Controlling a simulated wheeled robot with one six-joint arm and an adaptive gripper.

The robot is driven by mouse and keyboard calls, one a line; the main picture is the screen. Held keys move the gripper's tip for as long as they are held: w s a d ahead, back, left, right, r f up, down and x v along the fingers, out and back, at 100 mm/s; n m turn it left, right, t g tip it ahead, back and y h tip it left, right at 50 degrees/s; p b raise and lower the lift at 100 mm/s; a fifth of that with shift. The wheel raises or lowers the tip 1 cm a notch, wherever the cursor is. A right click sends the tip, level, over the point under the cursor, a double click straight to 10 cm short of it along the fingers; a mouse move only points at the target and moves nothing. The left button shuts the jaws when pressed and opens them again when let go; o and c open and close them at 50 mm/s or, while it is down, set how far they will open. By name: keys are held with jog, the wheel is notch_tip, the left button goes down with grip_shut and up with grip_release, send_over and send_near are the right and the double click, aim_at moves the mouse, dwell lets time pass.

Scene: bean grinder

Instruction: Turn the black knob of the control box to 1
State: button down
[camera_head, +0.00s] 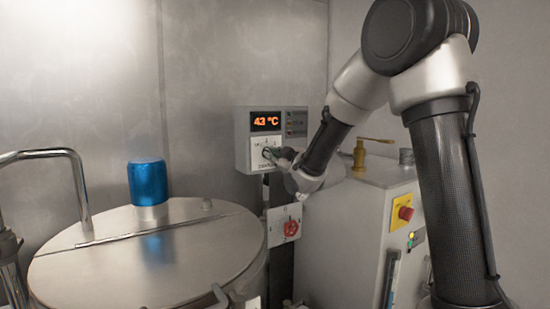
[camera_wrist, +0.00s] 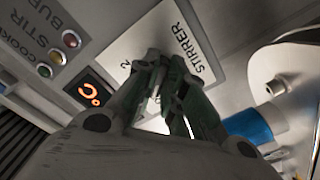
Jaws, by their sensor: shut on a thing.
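The control box (camera_head: 243,128) is on the steel wall in the head view, with an orange display reading 43 °C. It also shows in the wrist view (camera_wrist: 84,52), tilted, with its white plate (camera_wrist: 130,45) marked STIRRER and a digit 2 beside the fingers. My gripper (camera_head: 270,154) reaches the white plate from the right. In the wrist view its dark green fingertips (camera_wrist: 167,62) are against the plate and closed around the black knob's place. The knob is mostly hidden by the fingers, so I cannot tell which number it points to.
A lower box with a red knob (camera_head: 291,229) hangs beneath the control box. A round steel tank lid (camera_head: 190,255) with a blue cylinder (camera_head: 147,183) stands at the left. A pale cabinet (camera_head: 345,225) with a red button (camera_head: 405,213) stands under my arm.

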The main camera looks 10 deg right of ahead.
jog(key=shift+a+f+m, duration=0.1)
jog(key=shift+a+m, duration=0.05)
jog(key=shift+m, duration=3.45)
jog(key=shift+s, duration=0.1)
jog(key=c, duration=1.5)
grip_release()
jog(key=v, duration=1.2)
